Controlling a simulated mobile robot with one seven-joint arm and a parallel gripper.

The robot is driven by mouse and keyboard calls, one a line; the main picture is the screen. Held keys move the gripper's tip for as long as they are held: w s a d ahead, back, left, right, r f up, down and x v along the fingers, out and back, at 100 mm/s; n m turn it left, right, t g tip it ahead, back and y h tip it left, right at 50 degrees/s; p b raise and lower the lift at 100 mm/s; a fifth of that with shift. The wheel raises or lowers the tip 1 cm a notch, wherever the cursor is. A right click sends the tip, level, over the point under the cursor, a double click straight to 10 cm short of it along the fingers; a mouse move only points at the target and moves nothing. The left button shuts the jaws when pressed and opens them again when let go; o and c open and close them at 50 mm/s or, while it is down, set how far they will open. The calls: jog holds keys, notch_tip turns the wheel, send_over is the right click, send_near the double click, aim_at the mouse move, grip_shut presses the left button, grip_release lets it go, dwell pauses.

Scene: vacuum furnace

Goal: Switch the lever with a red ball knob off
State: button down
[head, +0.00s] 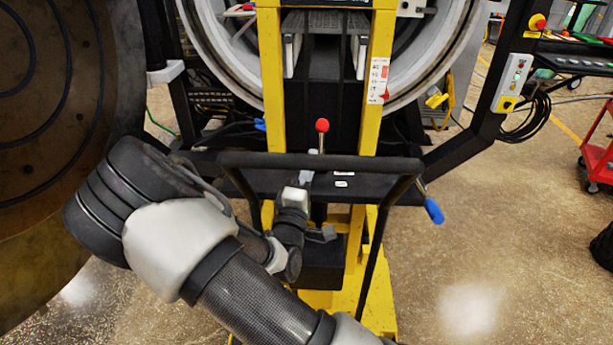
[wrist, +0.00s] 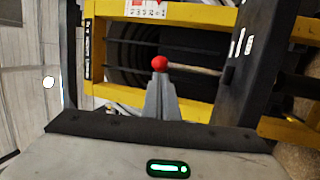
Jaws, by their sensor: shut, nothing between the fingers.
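The lever has a red ball knob (head: 322,125) on a thin metal rod (head: 321,143). In the head view it stands upright behind the black handlebar, in front of the yellow frame. In the wrist view the red ball knob (wrist: 160,63) is just beyond my fingertips, and its rod runs right to a dark panel (wrist: 245,65). My gripper (wrist: 160,80) is shut and empty, its grey fingers together and pointing at the knob. The fingertips overlap the knob's lower edge in the picture; I cannot tell whether they touch. In the head view my gripper is small and partly hidden below the handlebar.
A black handlebar (head: 315,161) crosses in front of the lever. Yellow uprights (head: 271,75) flank it, with the round furnace opening (head: 450,60) behind. A blue-handled lever (head: 433,209) is at the right. A control box (head: 513,82) sits farther right.

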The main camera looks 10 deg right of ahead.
aim_at(321, 130)
jog(key=b+x, duration=0.1)
jog(key=x, duration=0.6)
jog(key=shift+w, duration=0.15)
